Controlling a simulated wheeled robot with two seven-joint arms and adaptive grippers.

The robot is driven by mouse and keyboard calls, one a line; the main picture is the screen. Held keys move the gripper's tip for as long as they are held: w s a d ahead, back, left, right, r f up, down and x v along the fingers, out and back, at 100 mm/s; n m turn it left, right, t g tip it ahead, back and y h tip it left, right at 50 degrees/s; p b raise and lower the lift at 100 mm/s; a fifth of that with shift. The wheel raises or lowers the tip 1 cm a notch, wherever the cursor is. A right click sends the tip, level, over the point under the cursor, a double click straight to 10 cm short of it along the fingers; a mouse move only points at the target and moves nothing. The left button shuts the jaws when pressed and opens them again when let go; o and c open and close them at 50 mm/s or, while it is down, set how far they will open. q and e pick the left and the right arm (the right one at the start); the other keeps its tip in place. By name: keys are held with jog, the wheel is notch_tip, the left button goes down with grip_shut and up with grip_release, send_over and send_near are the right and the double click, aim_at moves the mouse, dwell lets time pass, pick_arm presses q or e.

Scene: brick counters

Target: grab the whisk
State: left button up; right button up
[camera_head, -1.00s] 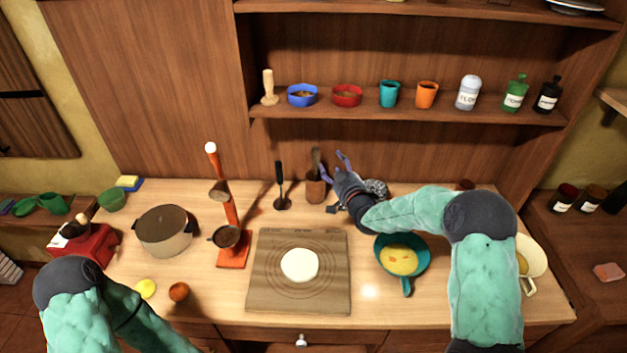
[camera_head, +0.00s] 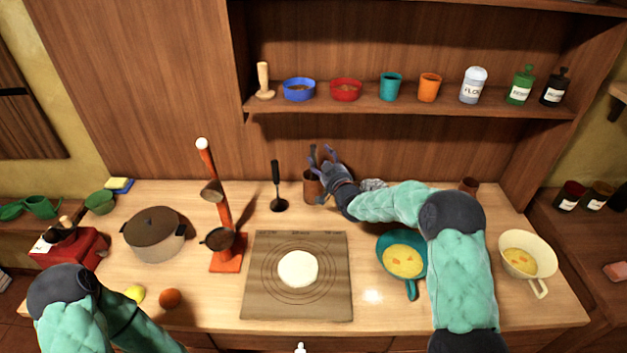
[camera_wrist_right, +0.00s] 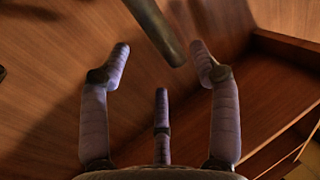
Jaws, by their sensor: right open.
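A brown cup (camera_head: 311,188) stands at the back of the counter against the wooden wall. A dark handle (camera_head: 313,158) sticks up from it; it may be the whisk's, but its lower end is hidden. My right gripper (camera_head: 323,157) is open at the upper part of the cup, its fingers beside the handle. In the right wrist view a dark rounded handle (camera_wrist_right: 158,28) comes down between the spread fingers of my right gripper (camera_wrist_right: 160,62), apart from both fingertips. My left arm shows at the lower left, but its gripper is out of frame.
A black ladle (camera_head: 277,190) stands left of the cup, near an orange stand (camera_head: 226,250). A grey wiry object (camera_head: 373,184) lies partly behind my right wrist. A teal pan (camera_head: 412,289) and a board (camera_head: 262,305) are in front. A shelf (camera_head: 350,105) hangs above.

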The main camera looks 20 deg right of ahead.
aim_at(316, 154)
jog(key=w, duration=0.2)
jog(key=w+a, duration=0.1)
jog(key=w, duration=0.1)
jog(key=shift+f, duration=0.25)
jog(key=shift+w+r, duration=0.1)
jog(key=shift+w, duration=0.35)
jog(key=shift+b, duration=0.3)
grip_shut()
